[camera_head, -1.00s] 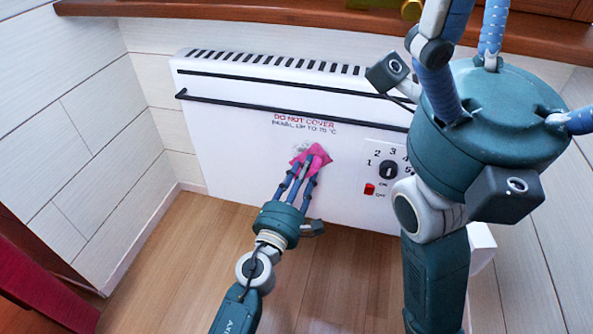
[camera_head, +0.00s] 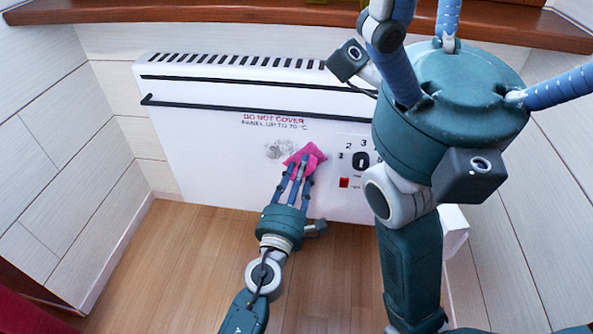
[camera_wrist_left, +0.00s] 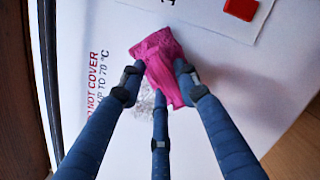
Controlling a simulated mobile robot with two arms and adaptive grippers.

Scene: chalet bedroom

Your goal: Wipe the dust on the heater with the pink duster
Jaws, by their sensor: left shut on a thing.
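The white heater (camera_head: 215,165) stands against the wall. A grey dust smudge (camera_head: 279,148) lies on its front panel, below the red lettering. My left gripper (camera_head: 298,168) is shut on the pink duster (camera_head: 312,153), which is at the panel just right of the smudge. In the left wrist view the duster (camera_wrist_left: 160,50) is pinched between the blue fingers, and part of the dust (camera_wrist_left: 144,102) shows beside it, partly hidden by a finger. My right gripper (camera_head: 455,65) is raised in front of the heater's right part. Its fingers are spread and it looks empty; some fingertips are cut off by the frame.
A black rail (camera_head: 230,107) runs along the heater's upper front. A dial (camera_head: 361,161) and a red switch (camera_head: 344,183) sit right of the duster. A wooden ledge (camera_head: 230,21) is above. The wooden floor (camera_head: 190,265) before the heater is clear.

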